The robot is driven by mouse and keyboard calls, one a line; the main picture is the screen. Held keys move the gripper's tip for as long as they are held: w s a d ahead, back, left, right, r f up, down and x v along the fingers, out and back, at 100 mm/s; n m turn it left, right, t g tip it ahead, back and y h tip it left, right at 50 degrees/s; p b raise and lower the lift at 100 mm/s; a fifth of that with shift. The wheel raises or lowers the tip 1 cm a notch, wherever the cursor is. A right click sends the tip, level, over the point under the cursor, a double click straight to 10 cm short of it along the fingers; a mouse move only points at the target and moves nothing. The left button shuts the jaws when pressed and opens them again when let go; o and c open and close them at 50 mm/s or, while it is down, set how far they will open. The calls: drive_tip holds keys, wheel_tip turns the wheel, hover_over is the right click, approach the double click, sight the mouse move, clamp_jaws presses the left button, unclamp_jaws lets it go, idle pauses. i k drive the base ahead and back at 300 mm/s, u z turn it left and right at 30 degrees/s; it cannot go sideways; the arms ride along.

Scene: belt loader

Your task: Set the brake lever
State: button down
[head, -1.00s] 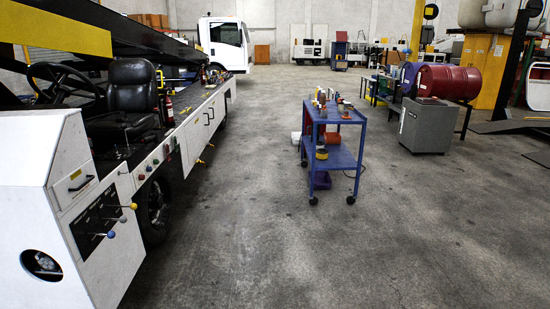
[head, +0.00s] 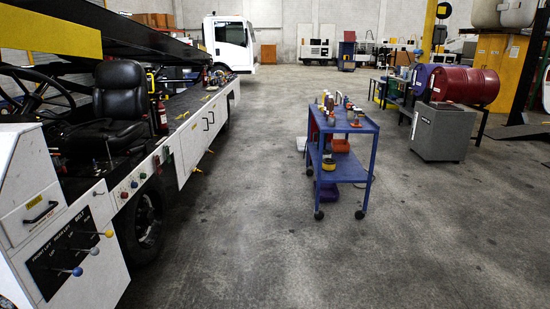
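The belt loader fills the left side of the head view, with a black driver's seat (head: 121,93) and a steering wheel (head: 38,92). Thin upright levers (head: 108,150) stand beside the seat base; I cannot tell whether one is the brake lever or how it is set. A black panel (head: 60,258) on the loader's near side reads front lift, rear lift and belt. It carries levers with blue (head: 77,271), pale (head: 94,251) and yellow (head: 109,234) knobs. My gripper is not in view.
A blue tool cart (head: 340,165) stands right of the loader, with an open concrete aisle (head: 240,220) between. A grey cabinet (head: 441,133) and red drum (head: 467,85) are farther right. A white truck (head: 228,44) is at the back.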

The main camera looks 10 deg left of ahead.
sight(129, 152)
drive_tip(key=u, duration=0.3)
drive_tip(key=i, duration=1.55)
drive_tip(key=u, duration=0.8)
drive_tip(key=i, duration=0.65)
drive_tip(key=u, duration=0.85)
drive_tip(key=i, duration=0.6)
drive_tip(key=u, duration=0.6)
drive_tip(key=i, duration=0.6)
drive_tip(key=u, duration=0.25)
